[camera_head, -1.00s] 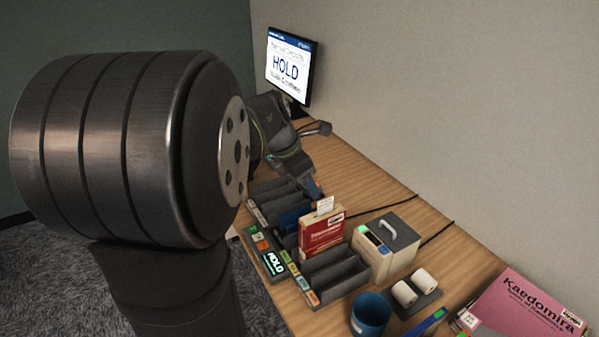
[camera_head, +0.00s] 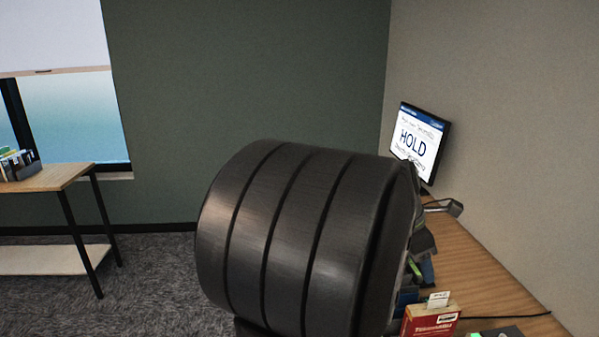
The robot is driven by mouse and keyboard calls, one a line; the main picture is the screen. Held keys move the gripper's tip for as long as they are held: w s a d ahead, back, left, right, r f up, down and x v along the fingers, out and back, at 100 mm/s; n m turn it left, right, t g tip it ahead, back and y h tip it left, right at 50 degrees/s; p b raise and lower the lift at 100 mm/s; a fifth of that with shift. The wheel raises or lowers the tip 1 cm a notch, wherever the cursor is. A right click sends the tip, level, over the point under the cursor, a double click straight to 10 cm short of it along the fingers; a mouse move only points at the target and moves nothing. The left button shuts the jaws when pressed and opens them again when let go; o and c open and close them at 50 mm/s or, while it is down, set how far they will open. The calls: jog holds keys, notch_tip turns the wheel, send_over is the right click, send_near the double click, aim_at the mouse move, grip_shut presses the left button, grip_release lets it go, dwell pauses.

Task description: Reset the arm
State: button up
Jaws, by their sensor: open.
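A large dark ribbed cylinder (camera_head: 290,240), a link of my own arm, fills the middle and lower part of the view. My gripper cannot be made out. The link hides much of the bench behind it. Just right of the link, a narrow part of a grey item with green trim (camera_head: 420,245) shows, mostly hidden.
The wooden bench (camera_head: 485,265) runs along the right wall, with a monitor (camera_head: 420,140) reading "HOLD". A red box (camera_head: 430,318) with a white card stands at the lower edge. A side table (camera_head: 50,178) holding books (camera_head: 18,165) stands far left, with open carpet (camera_head: 150,285) between.

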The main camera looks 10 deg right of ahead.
jog(key=x, duration=1.7)
jog(key=shift+r, duration=0.15)
jog(key=shift+a+r, duration=0.1)
jog(key=v, duration=1.7)
send_near(432, 309)
jog(key=x, duration=1)
jog(key=shift+w, duration=0.1)
notch_tip(432, 309, up, 11)
jog(key=shift+f, duration=0.1)
jog(key=w, duration=0.7)
jog(key=shift+w+r, duration=0.2)
jog(key=shift+r, duration=0.1)
jog(key=shift+s, duration=0.15)
